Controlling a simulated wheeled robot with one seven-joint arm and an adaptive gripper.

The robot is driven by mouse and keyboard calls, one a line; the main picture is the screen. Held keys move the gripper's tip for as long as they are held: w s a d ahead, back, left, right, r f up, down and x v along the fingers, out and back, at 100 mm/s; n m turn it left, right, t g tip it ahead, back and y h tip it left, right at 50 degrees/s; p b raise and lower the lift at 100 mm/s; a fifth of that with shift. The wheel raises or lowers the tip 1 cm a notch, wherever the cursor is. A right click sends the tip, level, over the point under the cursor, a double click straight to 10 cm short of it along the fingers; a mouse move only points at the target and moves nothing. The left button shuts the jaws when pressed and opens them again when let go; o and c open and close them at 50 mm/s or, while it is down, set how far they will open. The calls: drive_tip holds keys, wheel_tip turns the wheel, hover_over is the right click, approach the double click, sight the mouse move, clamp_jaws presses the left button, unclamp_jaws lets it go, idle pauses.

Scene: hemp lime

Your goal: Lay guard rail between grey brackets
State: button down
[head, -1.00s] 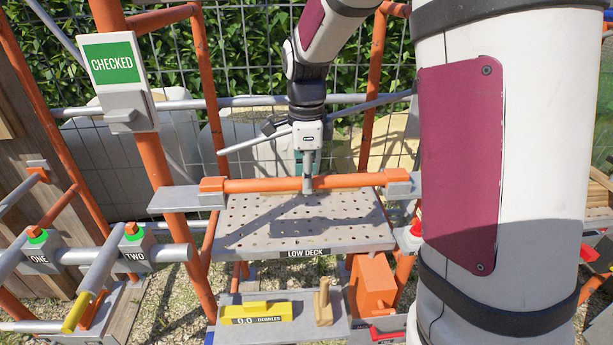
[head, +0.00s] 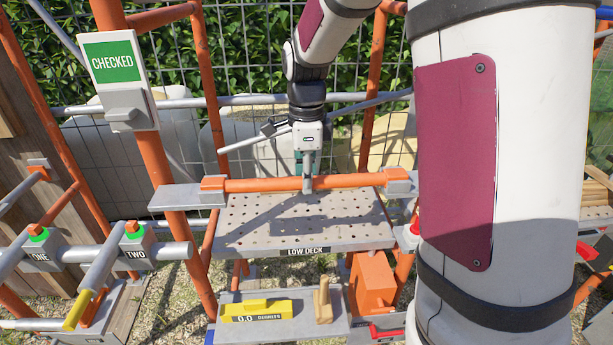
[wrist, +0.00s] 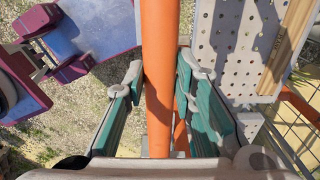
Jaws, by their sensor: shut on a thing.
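The orange guard rail (head: 262,185) lies level across the front of the scaffold, above the perforated deck. Its left end meets the left grey bracket (head: 176,197), and its right end meets the right grey bracket (head: 398,187). Orange pieces show on top of both brackets; I cannot tell whether the rail is fully seated. In the wrist view the rail (wrist: 160,50) runs between the green-padded fingers of my gripper (wrist: 160,80).
The perforated low deck (head: 230,240) is empty. A lower shelf holds a yellow level (head: 256,312) and a wooden piece (head: 323,303). A green CHECKED sign (head: 113,61) hangs on the left post. Grey tubes with clamps marked ONE and TWO (head: 136,250) stand at left. Mesh fence is behind.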

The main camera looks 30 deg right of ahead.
unclamp_jaws()
drive_tip(key=shift+f, duration=0.1)
idle(0.7)
idle(0.7)
drive_tip(key=shift+r+p, duration=0.75)
drive_tip(key=shift+r, duration=2.8)
